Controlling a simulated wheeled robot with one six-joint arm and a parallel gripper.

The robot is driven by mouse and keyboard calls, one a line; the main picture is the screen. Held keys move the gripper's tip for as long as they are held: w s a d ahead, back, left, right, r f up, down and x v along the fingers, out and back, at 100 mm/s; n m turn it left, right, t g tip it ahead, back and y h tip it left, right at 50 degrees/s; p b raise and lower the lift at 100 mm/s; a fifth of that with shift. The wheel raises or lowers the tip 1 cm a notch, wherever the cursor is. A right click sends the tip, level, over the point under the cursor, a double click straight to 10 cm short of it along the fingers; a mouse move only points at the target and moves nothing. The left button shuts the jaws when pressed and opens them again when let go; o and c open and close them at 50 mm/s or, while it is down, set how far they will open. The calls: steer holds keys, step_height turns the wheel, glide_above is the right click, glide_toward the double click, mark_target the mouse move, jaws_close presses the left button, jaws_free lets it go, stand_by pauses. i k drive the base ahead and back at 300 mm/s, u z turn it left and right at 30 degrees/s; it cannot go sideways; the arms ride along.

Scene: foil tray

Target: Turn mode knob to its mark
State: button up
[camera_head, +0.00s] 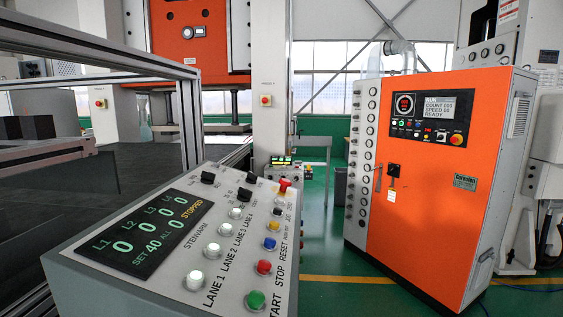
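A grey sloped control panel (128,290) stands in the foreground. Near its top edge sit black rotary knobs: one at the left (208,178), one lower in the middle (244,194) and one at the right (251,177). The labels and marks around them are too small to read, so I cannot tell which is the mode knob or where it points. My gripper is not in view.
The panel has a green-lettered display (140,235) reading STOPPED, white lane buttons (195,279), a green START button (256,299), a red STOP button (264,267) and a red knob (284,184). An orange cabinet (420,210) stands right. Aluminium framing (110,62) borders the left.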

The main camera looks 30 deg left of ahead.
mark_target(252, 178)
steer(key=i, duration=2.25)
steer(key=u, duration=3.45)
